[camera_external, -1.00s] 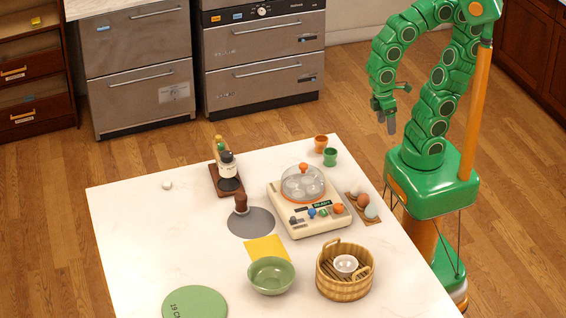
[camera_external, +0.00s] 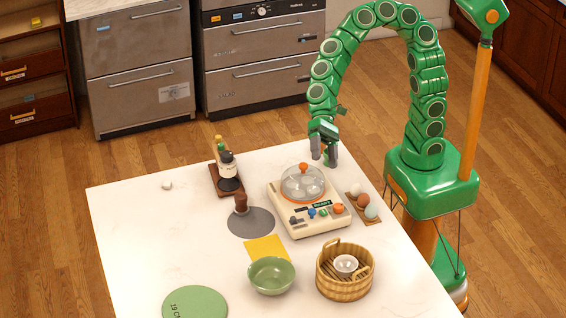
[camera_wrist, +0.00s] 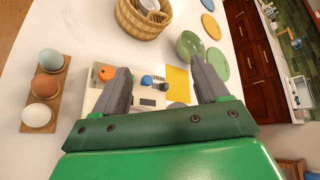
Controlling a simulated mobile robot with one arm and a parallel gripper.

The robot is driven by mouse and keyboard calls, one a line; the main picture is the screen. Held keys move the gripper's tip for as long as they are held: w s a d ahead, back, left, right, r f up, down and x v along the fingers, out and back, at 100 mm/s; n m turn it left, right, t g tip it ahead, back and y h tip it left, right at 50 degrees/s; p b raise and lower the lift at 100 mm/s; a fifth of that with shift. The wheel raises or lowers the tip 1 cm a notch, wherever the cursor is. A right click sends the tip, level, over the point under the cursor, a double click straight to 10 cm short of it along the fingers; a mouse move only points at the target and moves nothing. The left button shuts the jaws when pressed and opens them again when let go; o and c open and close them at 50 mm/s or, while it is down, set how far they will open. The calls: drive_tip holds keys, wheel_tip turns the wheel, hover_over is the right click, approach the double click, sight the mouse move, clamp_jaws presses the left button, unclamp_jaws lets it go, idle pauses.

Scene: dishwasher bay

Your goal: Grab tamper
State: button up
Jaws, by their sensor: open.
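The tamper (camera_external: 241,204), with a dark brown handle, stands on a round grey mat (camera_external: 257,225) near the middle of the white table in the external view. My gripper (camera_external: 324,160) is open and empty. It hangs above the far right edge of the table, to the right of the tamper and well apart from it. In the wrist view my gripper (camera_wrist: 163,75) has its two grey fingers spread wide. I cannot make out the tamper in that view.
A cream appliance (camera_external: 308,218) with a clear dome stands between my gripper and the tamper. A bottle rack (camera_external: 227,180) is behind the tamper. A yellow cloth (camera_external: 266,248), green bowl (camera_external: 271,276), basket (camera_external: 343,283) and egg holder (camera_external: 363,204) are nearby. The table's left side is mostly clear.

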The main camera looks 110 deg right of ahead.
drive_tip(key=w+d+f+m+t, duration=0.2)
drive_tip(key=w+d+m, duration=0.15)
drive_tip(key=w, duration=0.25)
drive_tip(key=w+d+f+m+t, duration=0.2)
drive_tip(key=w+m, duration=0.3)
drive_tip(key=m+t+h, duration=0.2)
drive_tip(key=m+h, duration=0.1)
drive_tip(key=m, duration=0.4)
approach(243, 194)
drive_tip(key=w+a, duration=0.1)
drive_tip(key=shift+f+x, duration=0.15)
drive_tip(key=shift+x, duration=1.9)
drive_tip(key=shift+f+x, duration=0.15)
drive_tip(key=shift+x, duration=1.9)
drive_tip(key=shift+d, duration=0.15)
clamp_jaws()
